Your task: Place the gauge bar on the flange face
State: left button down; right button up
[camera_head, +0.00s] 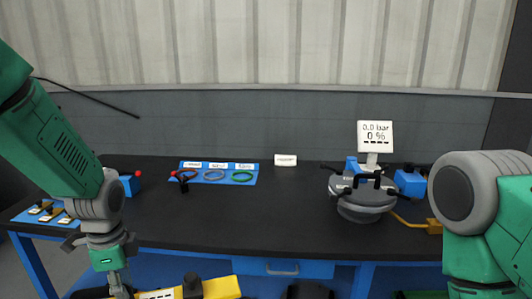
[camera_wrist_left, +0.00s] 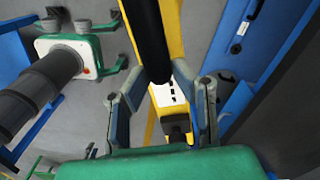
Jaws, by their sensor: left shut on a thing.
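My left gripper (camera_head: 118,284) hangs low in front of the bench at the left, pointing down. In the left wrist view its two fingers (camera_wrist_left: 167,82) stand apart around a thing, which I take to be the gauge bar. A long dark shape (camera_wrist_left: 151,42) shows between and beyond the fingertips; I cannot tell whether it is the held bar. The grey round shell (camera_head: 364,208) stands on the bench at the right, with black clamp handles around it. Its flange face is hard to make out from here. My left gripper is well apart from the shell. My right gripper is not visible.
A white display (camera_head: 375,134) stands behind the shell, with a blue block (camera_head: 410,183) beside it. A blue holder with coloured rings (camera_head: 242,176) lies at the back. A blue tray with small gold pieces (camera_head: 43,210) is at the far left. The bench top (camera_head: 250,219) is clear in the middle.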

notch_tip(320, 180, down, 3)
jog(key=b, duration=0.3)
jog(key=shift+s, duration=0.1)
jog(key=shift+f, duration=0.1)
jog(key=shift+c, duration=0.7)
pick_arm(q)
jog(key=s+d+f+n, duration=0.6)
jog(key=s+n, duration=0.4)
jog(key=n, duration=0.4)
jog(key=shift+s+f, duration=0.15)
jog(key=shift+f, duration=0.3)
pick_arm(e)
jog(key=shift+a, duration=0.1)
